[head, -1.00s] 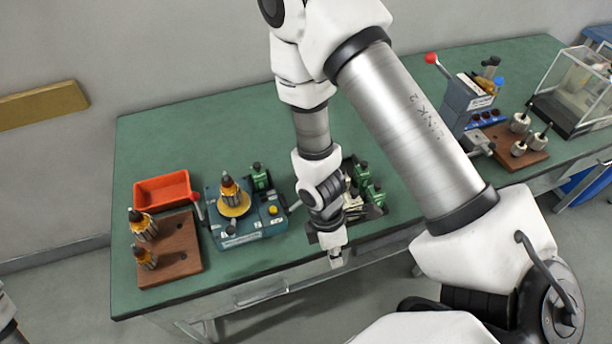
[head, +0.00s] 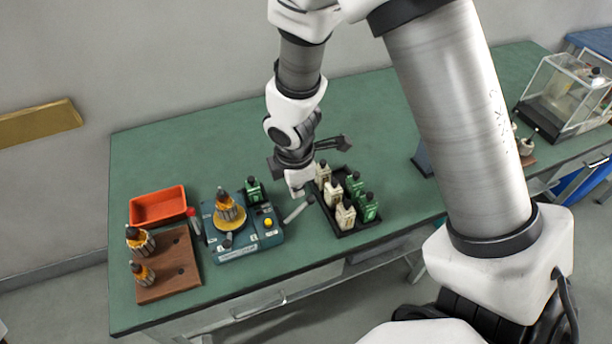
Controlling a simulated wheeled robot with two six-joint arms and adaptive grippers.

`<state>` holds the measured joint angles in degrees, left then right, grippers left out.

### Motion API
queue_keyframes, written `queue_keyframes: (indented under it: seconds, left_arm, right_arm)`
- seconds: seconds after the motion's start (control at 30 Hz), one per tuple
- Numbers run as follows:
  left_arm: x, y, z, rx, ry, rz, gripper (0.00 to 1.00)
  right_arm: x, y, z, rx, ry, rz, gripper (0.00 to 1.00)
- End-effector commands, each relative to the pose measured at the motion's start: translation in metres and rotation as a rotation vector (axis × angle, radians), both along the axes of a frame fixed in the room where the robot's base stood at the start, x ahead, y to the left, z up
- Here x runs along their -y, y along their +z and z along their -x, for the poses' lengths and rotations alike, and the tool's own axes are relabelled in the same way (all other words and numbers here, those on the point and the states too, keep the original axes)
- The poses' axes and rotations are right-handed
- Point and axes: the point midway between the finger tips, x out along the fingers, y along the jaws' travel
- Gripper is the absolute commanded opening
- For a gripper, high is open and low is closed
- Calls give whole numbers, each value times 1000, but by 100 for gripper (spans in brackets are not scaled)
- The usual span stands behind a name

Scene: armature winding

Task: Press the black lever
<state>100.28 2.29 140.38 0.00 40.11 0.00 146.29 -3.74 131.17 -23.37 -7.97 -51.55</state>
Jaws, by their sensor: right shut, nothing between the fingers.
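The teal winding machine (head: 262,235) stands on the green table with an orange-and-dark armature (head: 227,207) upright on its yellow disc. A small black-topped knob or lever (head: 227,241) sits at its front left; I cannot tell for sure that this is the black lever. A grey rod (head: 297,211) sticks out at the machine's right side. A red-handled lever (head: 192,213) stands at its left. My right gripper (head: 297,188) is shut and empty, pointing down above the rod's upper end; whether they touch is unclear. My left gripper is out of view.
A black tray (head: 347,229) with several white and green bottles stands close right of my right gripper. An orange bin (head: 158,206) and a brown wooden block (head: 180,266) with armatures are at the left. A clear case (head: 562,95) stands far right.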

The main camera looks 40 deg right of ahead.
Motion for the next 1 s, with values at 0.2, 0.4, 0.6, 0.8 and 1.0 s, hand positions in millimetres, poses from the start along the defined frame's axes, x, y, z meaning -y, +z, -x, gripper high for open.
queue_keyframes:
  seconds: [0.2, 0.4, 0.6, 0.8, 1.0]
  left_arm:
    - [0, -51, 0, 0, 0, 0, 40]
    - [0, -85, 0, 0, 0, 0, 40]
    - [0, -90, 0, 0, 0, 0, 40]
    - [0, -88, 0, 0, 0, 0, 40]
    - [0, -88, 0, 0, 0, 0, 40]
  right_arm:
    - [5, -59, -7, 0, 1, -1, 0]
    - [21, -90, -16, 4, -3, -6, 0]
    - [37, -93, -21, 2, -1, -2, 0]
    - [39, -92, -22, 0, 0, 0, 0]
    - [39, -92, -22, 1, -1, -3, 0]
